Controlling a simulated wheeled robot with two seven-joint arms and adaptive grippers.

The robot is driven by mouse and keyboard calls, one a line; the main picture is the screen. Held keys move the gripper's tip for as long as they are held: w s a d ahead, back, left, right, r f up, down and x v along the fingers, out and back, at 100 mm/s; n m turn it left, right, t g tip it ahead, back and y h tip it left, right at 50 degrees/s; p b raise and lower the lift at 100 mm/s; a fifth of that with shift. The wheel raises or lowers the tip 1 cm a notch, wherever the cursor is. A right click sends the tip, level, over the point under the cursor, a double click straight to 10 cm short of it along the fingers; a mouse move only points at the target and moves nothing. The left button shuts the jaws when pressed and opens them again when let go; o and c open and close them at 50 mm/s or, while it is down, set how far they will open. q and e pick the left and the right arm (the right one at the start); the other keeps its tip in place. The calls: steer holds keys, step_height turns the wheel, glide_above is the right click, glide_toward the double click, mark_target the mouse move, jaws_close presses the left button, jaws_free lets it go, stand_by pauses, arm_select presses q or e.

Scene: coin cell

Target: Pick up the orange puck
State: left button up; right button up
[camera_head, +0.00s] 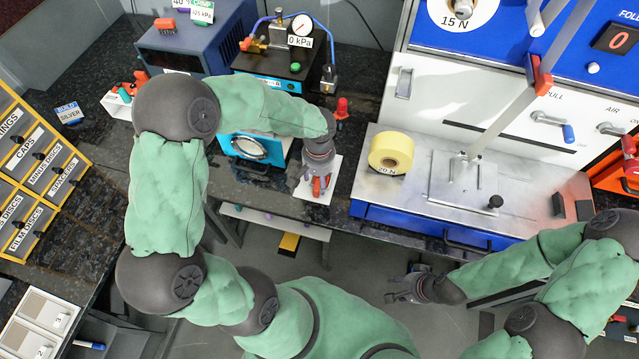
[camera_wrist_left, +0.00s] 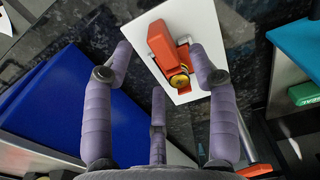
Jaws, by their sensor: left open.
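An orange piece (camera_wrist_left: 163,46) lies on a white plate (camera_wrist_left: 205,24) in the left wrist view, with a small yellow-orange round disc (camera_wrist_left: 178,78) at its near end. I cannot tell for sure which of the two is the puck. In the head view the orange piece (camera_head: 317,187) is partly covered by my left gripper (camera_head: 318,178). The left gripper (camera_wrist_left: 160,62) is open above the plate, with two fingers on either side of the orange piece and a third below it. Nothing is held. My right gripper (camera_head: 392,287) is apart, in front of the bench, fingers spread and empty.
A red button (camera_head: 342,108) is behind. The bench front edge is close to the plate.

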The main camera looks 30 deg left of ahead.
mark_target(319, 184)
arm_select(q)
step_height(319, 184, down, 4)
steer(key=shift+r+b, duration=0.2)
steer(key=shift+b, duration=0.3)
steer(key=shift+d, duration=0.1)
steer(key=c, duration=1)
steer(key=shift+o, duration=0.2)
step_height(319, 184, up, 14)
steer(key=p, duration=0.6)
